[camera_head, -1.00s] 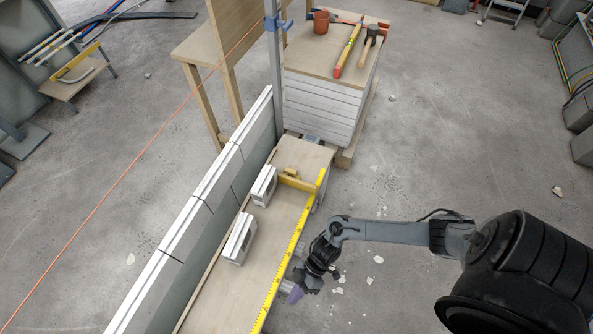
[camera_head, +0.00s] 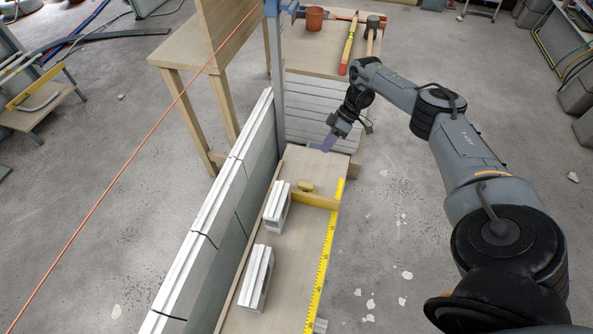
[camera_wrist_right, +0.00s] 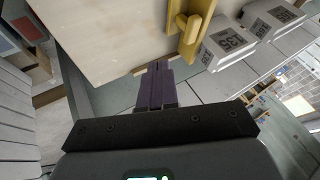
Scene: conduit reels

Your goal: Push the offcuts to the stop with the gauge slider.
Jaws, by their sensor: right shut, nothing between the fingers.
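The gauge slider (camera_head: 319,201), a yellow bar with a small handle, lies across the board (camera_head: 293,240). It also shows in the right wrist view (camera_wrist_right: 190,35). Two pale block offcuts lie on the nearer side of it: one (camera_head: 277,208) close by, the other (camera_head: 256,279) further toward me. The right wrist view shows both, the close one (camera_wrist_right: 228,43) and the further one (camera_wrist_right: 271,18). My right gripper (camera_head: 327,145), with purple fingers, is shut and empty, past the slider near the board's far end, apart from the slider. I cannot make out the stop. My left gripper is out of view.
A yellow measuring tape (camera_head: 322,265) runs along the board's right edge. A grey block wall (camera_head: 218,210) stands along its left. A stack of pale slabs (camera_head: 315,100) with a wooden top stands beyond the far end.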

